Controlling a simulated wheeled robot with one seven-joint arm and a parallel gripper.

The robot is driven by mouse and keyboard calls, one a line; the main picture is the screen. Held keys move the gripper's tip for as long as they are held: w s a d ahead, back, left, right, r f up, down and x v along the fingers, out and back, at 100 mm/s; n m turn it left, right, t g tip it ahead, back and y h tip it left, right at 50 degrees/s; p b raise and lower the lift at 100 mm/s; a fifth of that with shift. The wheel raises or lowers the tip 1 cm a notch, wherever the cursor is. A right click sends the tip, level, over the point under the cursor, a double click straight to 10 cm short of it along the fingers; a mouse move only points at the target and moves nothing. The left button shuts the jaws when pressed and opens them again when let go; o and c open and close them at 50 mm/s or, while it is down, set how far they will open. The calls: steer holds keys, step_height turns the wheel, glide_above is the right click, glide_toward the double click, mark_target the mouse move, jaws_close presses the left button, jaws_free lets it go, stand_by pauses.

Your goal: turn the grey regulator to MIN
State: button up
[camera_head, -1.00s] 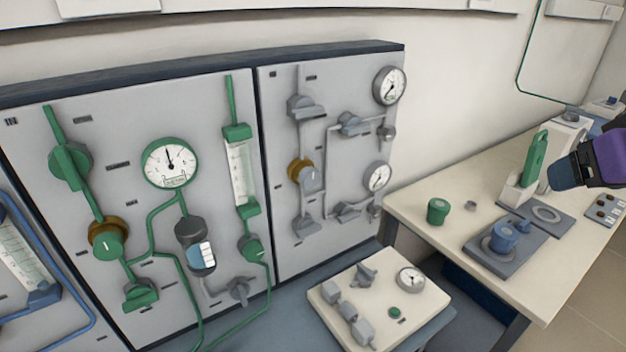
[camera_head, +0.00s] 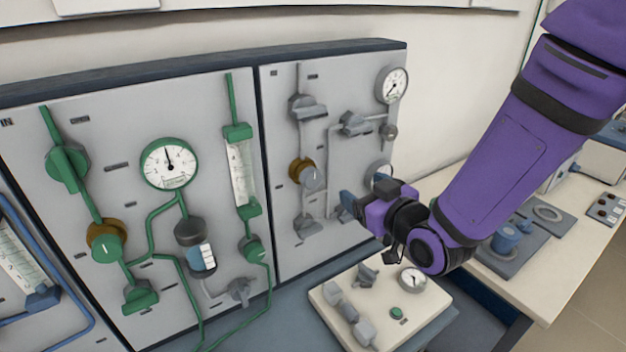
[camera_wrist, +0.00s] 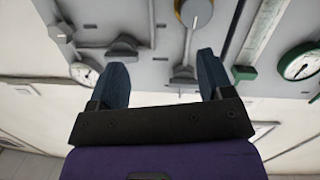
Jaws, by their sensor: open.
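The grey regulator (camera_head: 312,178) is a round grey knob with a brass ring behind it, on the right-hand grey panel. In the wrist view the knob (camera_wrist: 196,12) is at the top edge, partly cut off, with its brass ring beside it. My gripper (camera_head: 350,204) is in front of this panel, to the right of and a little lower than the knob, and apart from it. In the wrist view my gripper (camera_wrist: 146,66) has its two blue fingers spread wide with nothing between them. I cannot read a MIN mark.
Grey valves (camera_head: 306,107) sit above and below the regulator, and another grey valve (camera_head: 354,123) is to its right. A lower gauge (camera_head: 380,174) is partly hidden by my gripper. A bench box (camera_head: 345,297) with fittings stands below. The green-piped panel is left.

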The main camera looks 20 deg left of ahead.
mark_target(314, 181)
steer(key=s+a+f+y, duration=0.2)
steer(key=s+a+f, duration=0.1)
steer(key=a, duration=0.1)
steer(key=shift+n, duration=0.4)
steer(key=x, duration=1)
steer(key=shift+w+r, duration=0.2)
steer(key=shift+w, duration=0.25)
steer(key=shift+c, duration=0.5)
steer(key=c, duration=0.8)
steer(key=shift+c, duration=0.2)
